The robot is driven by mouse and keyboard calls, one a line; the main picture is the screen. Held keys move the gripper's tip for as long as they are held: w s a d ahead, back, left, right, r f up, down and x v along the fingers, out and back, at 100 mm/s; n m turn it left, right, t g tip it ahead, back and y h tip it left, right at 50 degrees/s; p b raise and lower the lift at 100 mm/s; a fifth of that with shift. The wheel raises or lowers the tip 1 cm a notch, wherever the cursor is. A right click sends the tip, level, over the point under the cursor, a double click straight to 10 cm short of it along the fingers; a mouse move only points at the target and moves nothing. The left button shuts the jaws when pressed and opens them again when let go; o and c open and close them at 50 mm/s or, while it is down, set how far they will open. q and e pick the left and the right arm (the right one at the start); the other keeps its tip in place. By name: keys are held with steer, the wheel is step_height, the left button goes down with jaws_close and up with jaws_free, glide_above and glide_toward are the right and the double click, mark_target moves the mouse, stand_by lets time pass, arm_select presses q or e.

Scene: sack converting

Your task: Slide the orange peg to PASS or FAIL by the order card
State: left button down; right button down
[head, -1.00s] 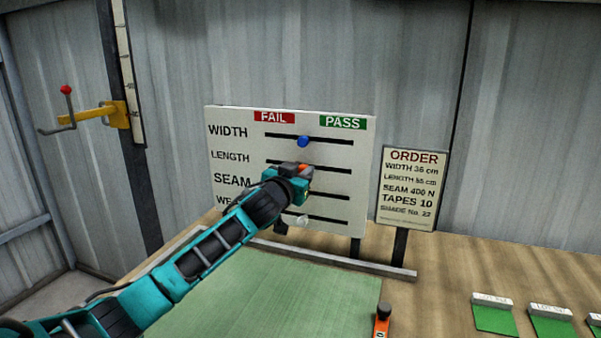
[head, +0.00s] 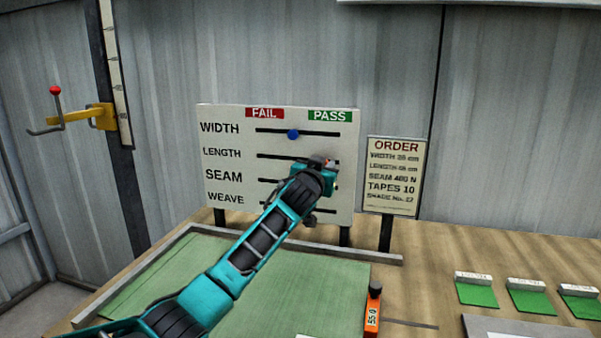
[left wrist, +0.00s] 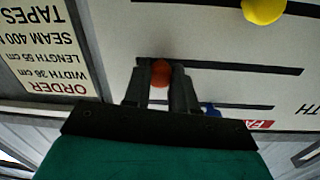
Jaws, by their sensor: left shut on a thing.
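The white board (head: 225,118) has a red FAIL label (head: 264,113) on the left and a green PASS label (head: 330,116) on the right. Its slotted rows read WIDTH, LENGTH, SEAM and WEAVE. My left gripper (head: 328,164) is at the right, PASS-side part of the LENGTH slot, hiding its end. In the upside-down left wrist view, its fingers are closed around the orange peg (left wrist: 160,73) in that slot. The order card (head: 395,178) stands right of the board and also shows in the left wrist view (left wrist: 48,50). My right gripper is not in view.
A blue peg (head: 293,134) sits mid-slot on WIDTH; a yellow peg (left wrist: 263,10) shows in the left wrist view. Green cards with white blocks (head: 474,287) lie at right.

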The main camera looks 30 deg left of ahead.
arm_select(q)
steer(key=shift+w+d, duration=0.1)
steer(key=shift+d, duration=0.45)
steer(key=c, duration=0.9)
jaws_free()
steer(key=shift+d, duration=0.1)
steer(key=s, duration=0.4)
steer(key=s+d, duration=0.1)
steer(key=s, duration=0.3)
steer(key=s+d, duration=0.1)
steer(key=s, duration=0.3)
steer(key=shift+s+d, duration=0.1)
steer(key=shift+s, duration=0.25)
